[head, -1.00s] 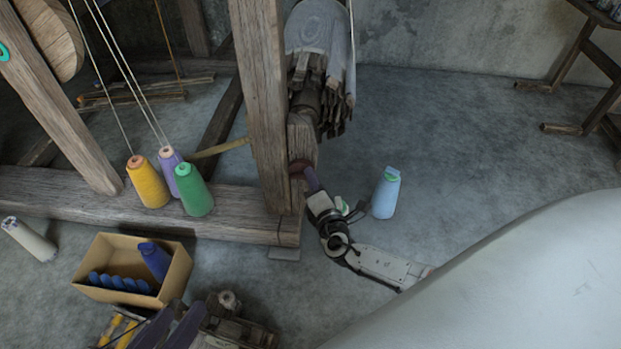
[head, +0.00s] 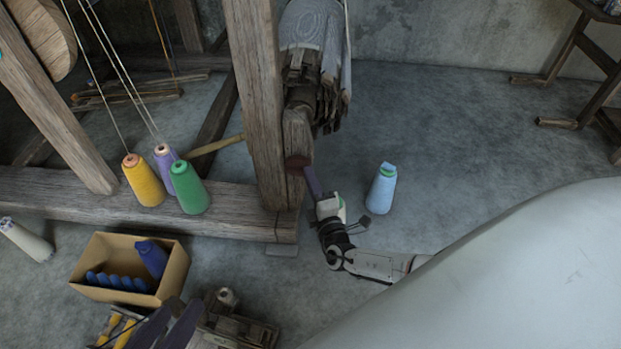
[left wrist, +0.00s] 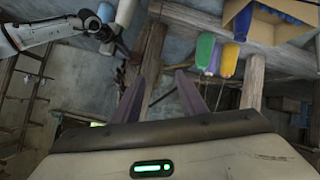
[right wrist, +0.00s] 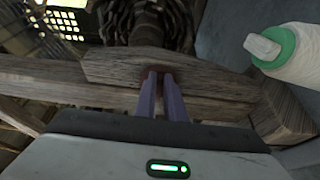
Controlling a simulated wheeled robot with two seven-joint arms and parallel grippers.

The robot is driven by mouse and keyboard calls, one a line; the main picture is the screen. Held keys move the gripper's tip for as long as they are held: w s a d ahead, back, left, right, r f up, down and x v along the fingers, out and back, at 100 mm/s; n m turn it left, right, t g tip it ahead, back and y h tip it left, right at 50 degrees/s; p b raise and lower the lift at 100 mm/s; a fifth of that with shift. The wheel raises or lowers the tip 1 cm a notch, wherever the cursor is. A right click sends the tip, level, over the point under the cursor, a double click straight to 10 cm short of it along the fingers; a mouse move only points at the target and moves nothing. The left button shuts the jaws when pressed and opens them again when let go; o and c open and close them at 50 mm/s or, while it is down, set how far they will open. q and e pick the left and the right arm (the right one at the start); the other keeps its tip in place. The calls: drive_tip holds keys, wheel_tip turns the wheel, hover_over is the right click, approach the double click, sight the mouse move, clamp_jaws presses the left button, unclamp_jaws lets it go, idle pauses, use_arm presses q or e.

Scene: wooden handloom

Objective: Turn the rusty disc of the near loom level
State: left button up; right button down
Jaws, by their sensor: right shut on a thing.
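The rusty disc (head: 298,162) is a small dark red-brown piece on the end of the near loom's wooden post, below the grey roll. In the head view my right gripper (head: 310,180) reaches it from the lower right. In the right wrist view its two purple fingers (right wrist: 161,78) are close together on the reddish disc (right wrist: 155,73), against a wooden beam. The fingers hide much of the disc, and I cannot tell its exact tilt. My left gripper (head: 168,326) is low at the left of the head view. Its fingers are apart and empty in the left wrist view (left wrist: 168,85).
A pale blue cone (head: 382,190) stands on the floor just right of my right gripper. Yellow (head: 145,182), purple and green cones stand by the loom's low beam (head: 235,215). A cardboard box (head: 120,265) holds blue spools.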

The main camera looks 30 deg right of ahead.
drive_tip(key=c, duration=1.8)
unclamp_jaws()
drive_tip(key=shift+c, duration=0.2)
